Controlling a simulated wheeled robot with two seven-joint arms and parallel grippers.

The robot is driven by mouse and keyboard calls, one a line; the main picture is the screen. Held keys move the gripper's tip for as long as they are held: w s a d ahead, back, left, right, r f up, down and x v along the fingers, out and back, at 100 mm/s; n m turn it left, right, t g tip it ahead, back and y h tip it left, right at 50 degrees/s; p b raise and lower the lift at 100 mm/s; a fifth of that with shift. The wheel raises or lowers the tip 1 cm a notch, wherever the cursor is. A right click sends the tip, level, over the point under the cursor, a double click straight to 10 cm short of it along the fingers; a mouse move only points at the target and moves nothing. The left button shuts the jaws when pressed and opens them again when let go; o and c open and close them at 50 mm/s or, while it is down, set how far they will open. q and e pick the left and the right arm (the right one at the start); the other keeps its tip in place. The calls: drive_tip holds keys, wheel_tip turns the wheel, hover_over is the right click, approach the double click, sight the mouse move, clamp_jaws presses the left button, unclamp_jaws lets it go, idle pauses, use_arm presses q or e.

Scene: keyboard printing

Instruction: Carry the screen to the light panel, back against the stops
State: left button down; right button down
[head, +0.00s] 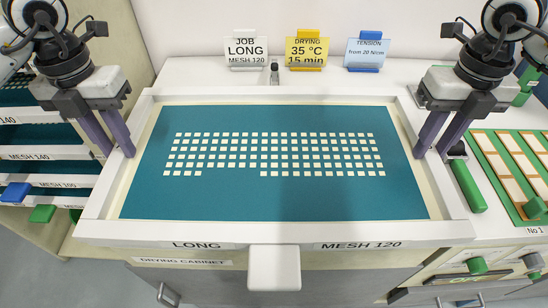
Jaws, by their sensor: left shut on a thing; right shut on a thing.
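The screen is a white frame (103,212) around teal mesh (290,195), with rows of small pale key-shaped squares in the middle. Its front edge is labelled LONG and MESH 120. My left gripper (119,151) is shut on the left side of the frame. My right gripper (431,152) is shut on the right side. The screen looks level and spans between both grippers. Whether it touches the surface below cannot be told. I cannot make out the light panel or its stops; the screen may cover them.
Job sign (246,50), drying sign (307,50) and tension sign (367,53) stand behind the screen, beside a small dark-capped bottle (274,72). A mesh rack (45,152) is at left. A green-edged board (512,165) and a green-handled tool (467,187) lie close at right.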

sight(126, 161)
use_arm(q)
drive_tip(key=shift+a+f, duration=0.1)
drive_tip(key=shift+f, duration=0.05)
use_arm(e)
drive_tip(key=shift+d+f, duration=0.1)
drive_tip(key=shift+f, duration=0.1)
